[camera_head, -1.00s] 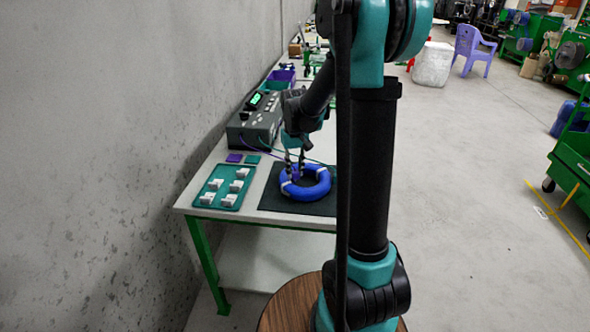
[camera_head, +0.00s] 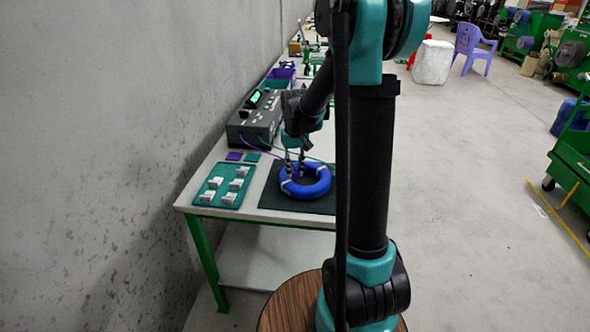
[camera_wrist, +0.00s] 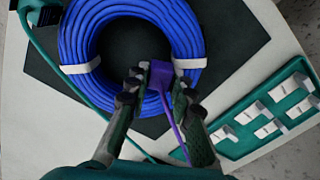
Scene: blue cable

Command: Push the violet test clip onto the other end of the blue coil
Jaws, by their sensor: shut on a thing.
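The blue coil (camera_head: 318,188) lies flat on a dark mat, with white ties around it; it also shows large in the wrist view (camera_wrist: 78,40). My gripper (camera_head: 294,170) points down at the coil's near-left part. In the wrist view my gripper (camera_wrist: 158,92) is shut on the violet test clip (camera_wrist: 160,78), which has a violet lead running back between the fingers. The clip sits at the coil's inner edge, close to one white tie (camera_wrist: 190,63). Whether it grips a cable end is hidden. A teal lead and dark clip (camera_wrist: 45,16) show at the coil's far left in the wrist view.
A teal tray (camera_head: 222,186) with several white pieces lies left of the dark mat (camera_head: 270,200). A grey tester box (camera_head: 255,118) with a green display stands behind, with violet and teal pads (camera_head: 234,156) before it. The wall runs along the left.

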